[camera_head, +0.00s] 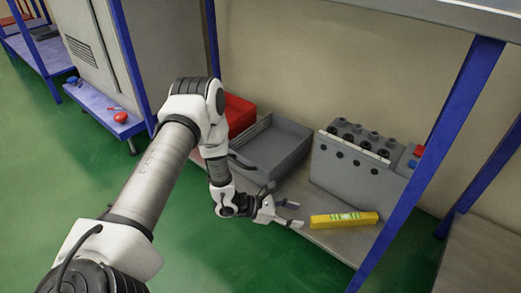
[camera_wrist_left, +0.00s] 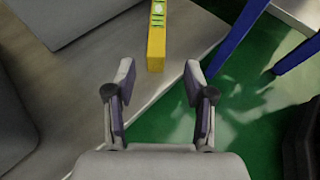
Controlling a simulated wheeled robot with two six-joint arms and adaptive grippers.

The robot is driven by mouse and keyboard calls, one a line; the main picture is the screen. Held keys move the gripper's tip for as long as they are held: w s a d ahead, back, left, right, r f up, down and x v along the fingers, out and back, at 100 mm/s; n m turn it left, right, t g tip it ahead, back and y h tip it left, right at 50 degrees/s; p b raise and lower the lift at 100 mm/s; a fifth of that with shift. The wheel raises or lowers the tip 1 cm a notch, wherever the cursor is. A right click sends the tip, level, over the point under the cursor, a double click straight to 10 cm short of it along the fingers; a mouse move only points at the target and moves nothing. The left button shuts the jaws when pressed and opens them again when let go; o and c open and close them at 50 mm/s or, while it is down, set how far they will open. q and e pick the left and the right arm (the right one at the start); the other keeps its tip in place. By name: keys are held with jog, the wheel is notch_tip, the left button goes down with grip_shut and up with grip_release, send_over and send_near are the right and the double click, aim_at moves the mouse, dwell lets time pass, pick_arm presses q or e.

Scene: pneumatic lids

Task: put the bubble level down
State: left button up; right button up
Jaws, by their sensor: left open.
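The yellow bubble level (camera_head: 344,219) with a green-and-white vial lies flat on the shelf near its front edge, in front of the grey pneumatic block. In the left wrist view its near end (camera_wrist_left: 157,48) shows at the top, beyond the fingertips. My left gripper (camera_head: 293,214) is open and empty, a short way left of the level and apart from it. In the left wrist view its two fingers (camera_wrist_left: 158,80) are spread wide with nothing between them. My right gripper is in neither view.
A grey pneumatic block (camera_head: 350,168) with several black fittings stands behind the level. A grey tray (camera_head: 279,150) and a red bin (camera_head: 238,112) stand to its left. Blue posts (camera_head: 425,170) flank the shelf (camera_head: 335,240). The green floor (camera_head: 240,265) is clear in front.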

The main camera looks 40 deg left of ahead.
pick_arm(q)
jog(key=s+d+f+m+g, duration=0.3)
jog(key=s+g, duration=0.2)
jog(key=s, duration=0.3)
jog(key=s+d+f+m+g, duration=0.3)
jog(key=s+g, duration=0.1)
jog(key=s, duration=0.4)
jog(key=s+a+f+m+g+y, duration=0.1)
jog(key=s+a+m+g+y, duration=0.1)
jog(key=s+a+m+y, duration=0.4)
jog(key=s+a+f+m+g+y, duration=0.15)
jog(key=s+m+y, duration=0.25)
jog(key=s+m, duration=0.45)
jog(key=w+m+t, duration=0.1)
jog(key=w+d+m+t, duration=0.1)
jog(key=m, duration=0.1)
jog(key=w+d+r+m+t, duration=0.1)
jog(key=m, duration=0.1)
jog(key=shift+w+m+t, duration=0.1)
jog(key=shift+m+t, duration=0.15)
jog(key=shift+t, duration=0.1)
